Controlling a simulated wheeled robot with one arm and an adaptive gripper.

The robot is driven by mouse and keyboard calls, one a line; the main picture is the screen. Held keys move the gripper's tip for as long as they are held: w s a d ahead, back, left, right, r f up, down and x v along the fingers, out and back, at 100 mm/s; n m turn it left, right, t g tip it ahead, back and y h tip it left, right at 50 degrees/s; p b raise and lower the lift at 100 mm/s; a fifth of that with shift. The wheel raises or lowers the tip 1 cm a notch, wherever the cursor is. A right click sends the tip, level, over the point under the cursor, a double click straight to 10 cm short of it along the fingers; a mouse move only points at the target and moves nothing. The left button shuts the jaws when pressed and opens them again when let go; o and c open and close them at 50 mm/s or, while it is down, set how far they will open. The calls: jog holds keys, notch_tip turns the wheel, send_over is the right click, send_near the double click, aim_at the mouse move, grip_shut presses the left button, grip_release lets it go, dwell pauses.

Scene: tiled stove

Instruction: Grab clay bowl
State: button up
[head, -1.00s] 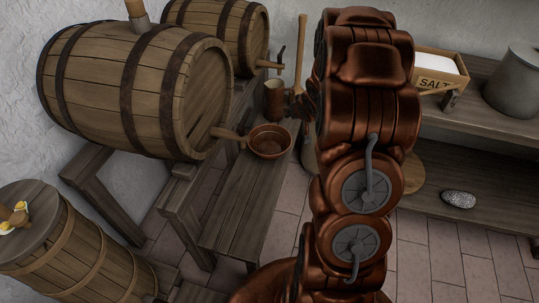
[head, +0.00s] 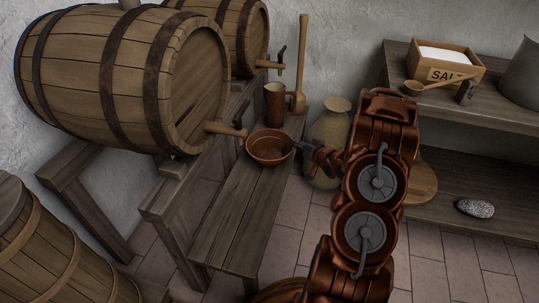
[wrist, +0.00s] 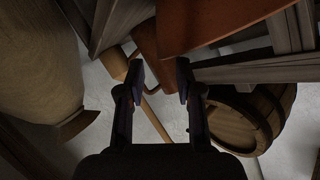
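The reddish-brown clay bowl (head: 270,149) stands upright on a low wooden bench (head: 236,212), under the tap of the large barrel. My gripper (head: 298,146) is at the bowl's right side, close to its rim. In the wrist view the bowl (wrist: 212,22) fills the top middle and right, just beyond the fingertips. My gripper (wrist: 159,72) is open there, with its two fingers apart and nothing held between them. I cannot tell whether a finger touches the bowl.
A brown mug (head: 274,104) and a wooden mallet-like tool (head: 300,70) stand behind the bowl. A large clay jar (head: 327,135) is right of the bench. The large barrel (head: 125,80) and its tap (head: 226,129) overhang the bowl's left. A shelf with a salt box (head: 446,66) is at right.

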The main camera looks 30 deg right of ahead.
aim_at(289, 139)
jog(key=b+x, duration=0.2)
jog(key=x, duration=0.4)
jog(key=shift+w+a+b, duration=0.15)
jog(key=shift+w+b, duration=0.1)
jog(key=shift+b, duration=0.05)
grip_shut()
dwell(0.4)
